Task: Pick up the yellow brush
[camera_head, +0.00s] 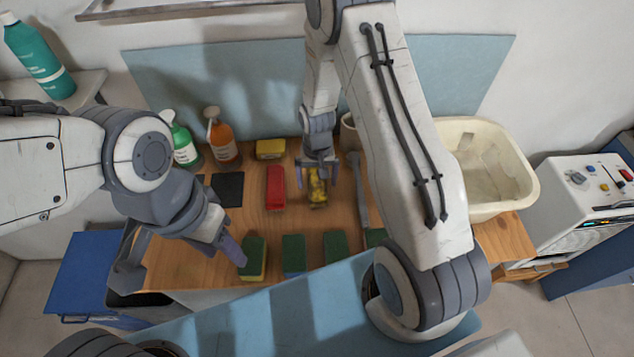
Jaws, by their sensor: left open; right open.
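The yellow brush (317,191) lies on the wooden table (180,262), right of a red brush-like block (275,189). My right gripper (317,180) points down over the yellow brush, its open fingers to either side of the brush's far part. I cannot tell whether they touch it. My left gripper (229,250) is low over the table's front left, beside a green and yellow sponge (254,260), and holds nothing that I can see; its fingers are partly hidden.
More green sponges (294,255) line the front edge. A yellow block (270,149), an orange spray bottle (221,138) and a green one (183,145) stand behind. A black pad (227,190) lies left. A grey tool (357,190) is close right of the brush. A cream basin (515,190) stands right.

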